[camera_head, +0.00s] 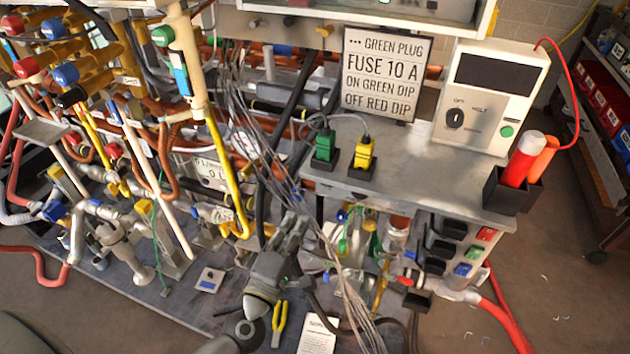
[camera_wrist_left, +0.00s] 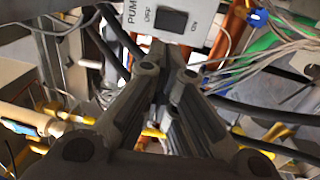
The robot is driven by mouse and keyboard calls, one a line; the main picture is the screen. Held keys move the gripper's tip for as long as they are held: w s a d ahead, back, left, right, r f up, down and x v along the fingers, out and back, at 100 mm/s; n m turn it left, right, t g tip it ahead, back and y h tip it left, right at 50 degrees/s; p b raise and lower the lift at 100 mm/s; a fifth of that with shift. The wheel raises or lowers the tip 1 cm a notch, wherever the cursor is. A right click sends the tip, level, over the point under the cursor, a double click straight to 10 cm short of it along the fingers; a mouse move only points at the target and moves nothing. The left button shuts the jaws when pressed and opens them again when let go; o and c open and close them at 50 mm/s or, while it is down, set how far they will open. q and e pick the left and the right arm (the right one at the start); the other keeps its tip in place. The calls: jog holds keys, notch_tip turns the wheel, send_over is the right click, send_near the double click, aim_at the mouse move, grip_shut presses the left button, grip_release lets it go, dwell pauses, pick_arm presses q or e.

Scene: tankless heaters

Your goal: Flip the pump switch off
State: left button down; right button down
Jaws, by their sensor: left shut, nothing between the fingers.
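The pump switch (camera_wrist_left: 172,21) is a black rocker on a white panel (camera_wrist_left: 138,22) at the top of the left wrist view. Part of the word "PUMP" and small on/off lettering show beside it. My left gripper (camera_wrist_left: 168,72) is shut and empty, its fingers just below the panel in that view. In the head view the left gripper (camera_head: 293,226) is in the lower middle, among hanging grey wires. I cannot make out the switch in the head view. I cannot tell whether the fingers touch the panel. My right gripper is not in view.
A metal bench (camera_head: 400,170) carries a green plug (camera_head: 324,147), a yellow plug (camera_head: 362,155), a sign (camera_head: 383,75) and a meter (camera_head: 490,95). Pipes and coloured valves crowd the left. Yellow pliers (camera_head: 279,322) and a white card (camera_head: 317,336) lie low down. Loose wires surround the gripper.

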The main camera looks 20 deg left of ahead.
pick_arm(q)
jog(key=w+r, duration=0.1)
jog(key=w, duration=1)
jog(key=shift+w+d+r+p, duration=0.2)
jog(key=shift+w+r+p, duration=0.05)
jog(key=shift+w+p, duration=0.15)
jog(key=shift+w+r, duration=0.1)
jog(key=shift+w, duration=0.1)
jog(key=shift+p, duration=0.3)
